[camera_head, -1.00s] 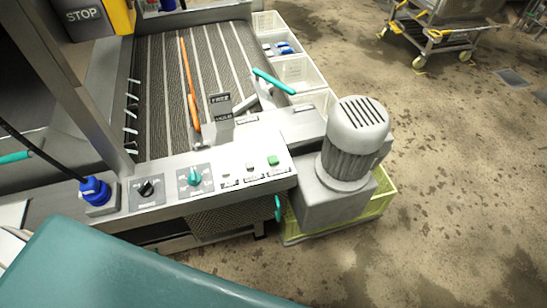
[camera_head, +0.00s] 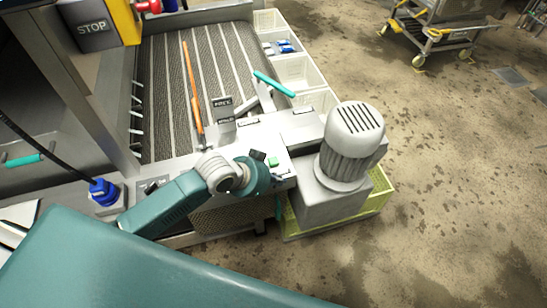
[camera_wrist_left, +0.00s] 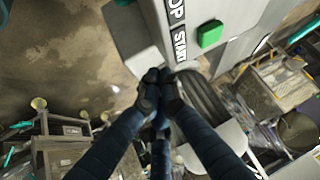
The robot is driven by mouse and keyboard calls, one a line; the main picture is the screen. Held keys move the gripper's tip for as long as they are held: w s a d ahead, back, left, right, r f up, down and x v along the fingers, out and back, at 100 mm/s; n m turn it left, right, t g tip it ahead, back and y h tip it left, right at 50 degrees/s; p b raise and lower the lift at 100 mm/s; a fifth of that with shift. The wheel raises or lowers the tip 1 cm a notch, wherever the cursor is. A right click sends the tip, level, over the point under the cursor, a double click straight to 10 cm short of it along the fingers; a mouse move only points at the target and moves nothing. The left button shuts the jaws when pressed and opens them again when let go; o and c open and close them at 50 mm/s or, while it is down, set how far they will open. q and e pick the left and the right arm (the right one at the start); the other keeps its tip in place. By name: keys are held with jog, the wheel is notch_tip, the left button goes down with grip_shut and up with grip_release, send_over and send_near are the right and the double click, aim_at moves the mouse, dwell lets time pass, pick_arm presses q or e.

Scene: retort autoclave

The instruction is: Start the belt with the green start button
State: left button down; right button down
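The green start button (camera_head: 272,161) sits near the right end of the belt's control panel (camera_head: 283,178). In the left wrist view the green button (camera_wrist_left: 210,33) stands beside a "START" label, above and right of the fingertips. My left gripper (camera_head: 258,155) is over the panel, just left of the green button. In the left wrist view its dark fingertips (camera_wrist_left: 157,80) are together, with nothing seen between them. I see a gap in the picture between fingertips and button; I cannot tell the height above the panel. My wrist hides most of the other panel controls. My right gripper is not in view.
The ribbed belt (camera_head: 165,90) lies behind the panel, with an orange rod (camera_head: 192,85) along it. A grey motor (camera_head: 350,150) stands close to the right of the button. Open floor lies to the right.

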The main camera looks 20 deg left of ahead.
pick_arm(q)
notch_tip(320, 180, up, 6)
jog(key=w+m, duration=0.2)
jog(key=w, duration=0.1)
notch_tip(320, 180, up, 4)
jog(key=h, duration=0.1)
send_over(271, 161)
jog(key=shift+m+t, duration=0.4)
jog(key=shift+d, duration=0.1)
jog(key=shift+f, duration=0.1)
notch_tip(271, 161, down, 8)
jog(key=b, duration=0.7)
jog(key=shift+f+b, duration=0.35)
